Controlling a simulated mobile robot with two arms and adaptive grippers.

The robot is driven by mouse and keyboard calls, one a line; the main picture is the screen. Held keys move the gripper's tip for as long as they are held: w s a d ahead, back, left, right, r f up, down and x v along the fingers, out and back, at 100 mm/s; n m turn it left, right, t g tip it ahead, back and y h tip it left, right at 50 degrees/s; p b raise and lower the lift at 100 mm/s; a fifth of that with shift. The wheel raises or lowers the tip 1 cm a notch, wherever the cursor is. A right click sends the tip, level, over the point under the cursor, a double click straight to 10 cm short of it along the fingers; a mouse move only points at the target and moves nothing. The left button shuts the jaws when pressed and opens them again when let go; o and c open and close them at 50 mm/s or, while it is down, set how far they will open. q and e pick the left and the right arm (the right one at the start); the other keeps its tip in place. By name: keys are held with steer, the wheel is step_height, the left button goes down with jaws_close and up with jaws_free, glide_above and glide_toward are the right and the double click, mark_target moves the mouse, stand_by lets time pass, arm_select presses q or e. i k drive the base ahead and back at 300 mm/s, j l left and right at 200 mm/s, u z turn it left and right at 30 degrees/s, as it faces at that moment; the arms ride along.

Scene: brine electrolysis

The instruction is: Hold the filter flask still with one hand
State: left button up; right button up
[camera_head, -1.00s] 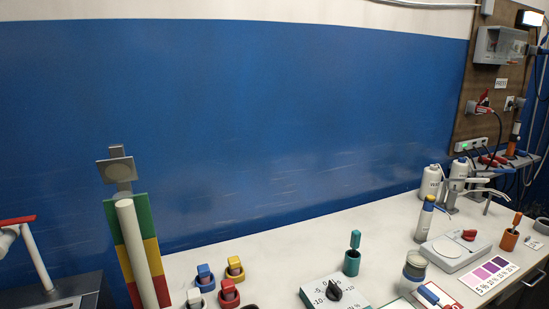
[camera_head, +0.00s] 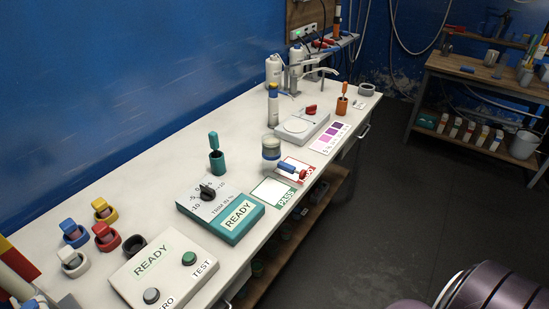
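I cannot pick out a filter flask for certain in the head view. A small jar with a grey lid (camera_head: 271,147) stands near the middle of the white bench (camera_head: 150,180). Two white bottles (camera_head: 274,72) stand at the bench's far end by a metal tap. A slim bottle with a yellow band and blue cap (camera_head: 273,105) stands in front of them. Neither of my grippers is in view, so what they hold is hidden.
A READY/TEST box (camera_head: 165,265), a teal dial box (camera_head: 220,210), coloured holders (camera_head: 105,237), a teal holder (camera_head: 217,160) and a scale (camera_head: 300,128) occupy the bench. Right of its front edge is open dark floor (camera_head: 400,190). A shelved workbench (camera_head: 480,75) stands beyond.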

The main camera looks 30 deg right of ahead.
mark_target(303, 173)
steer(key=z, duration=1.2)
steer(key=i+l+u, duration=0.25)
steer(key=l, duration=0.25)
steer(key=i, duration=0.1)
